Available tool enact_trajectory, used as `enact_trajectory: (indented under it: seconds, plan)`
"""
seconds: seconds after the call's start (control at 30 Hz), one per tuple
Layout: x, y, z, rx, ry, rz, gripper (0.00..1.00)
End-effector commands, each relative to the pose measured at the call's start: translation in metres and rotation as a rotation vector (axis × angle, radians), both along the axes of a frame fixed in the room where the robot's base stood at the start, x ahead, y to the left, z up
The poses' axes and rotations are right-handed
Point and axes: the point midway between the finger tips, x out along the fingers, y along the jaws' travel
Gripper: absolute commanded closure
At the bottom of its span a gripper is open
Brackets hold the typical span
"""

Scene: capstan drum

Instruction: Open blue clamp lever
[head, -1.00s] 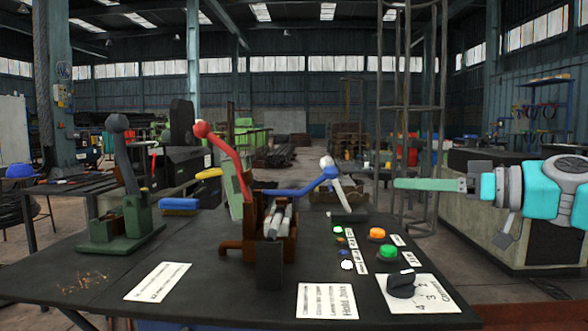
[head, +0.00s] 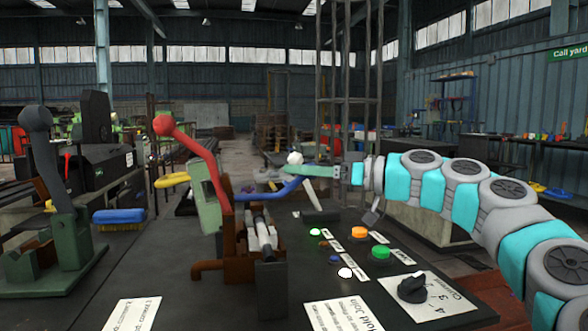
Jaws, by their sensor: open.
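The blue clamp lever (head: 270,193) extends right from the brown and green clamp stand (head: 235,235) on the dark table, rising toward its far end. My gripper (head: 285,173), with pale green fingers, reaches in from the right. Its fingertips are open and overlap the raised end of the blue lever in the picture. I cannot tell whether they touch it, and the lever's tip is partly hidden. A red-knobbed lever (head: 195,142) rises from the left side of the same stand. A white-knobbed lever (head: 295,158) stands just behind my fingers.
A dark grey lever on a green base (head: 50,250) stands at the left. Lit buttons (head: 380,252) and a black dial (head: 411,289) sit at the table's right. White label sheets lie along the front.

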Motion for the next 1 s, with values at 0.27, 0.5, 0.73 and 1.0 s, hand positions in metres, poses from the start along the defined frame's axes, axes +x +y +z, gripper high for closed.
enact_trajectory:
  seconds: [0.27,0.5,0.73,1.0]
  plan:
    - [0.007,0.019,0.0,0.0,0.0,-0.002,0.27]
    - [0.007,0.019,0.0,0.0,0.0,-0.002,0.28]
    - [0.007,0.019,0.0,0.0,0.001,-0.002,0.54]
    - [0.007,0.019,0.0,0.0,0.001,-0.002,0.84]
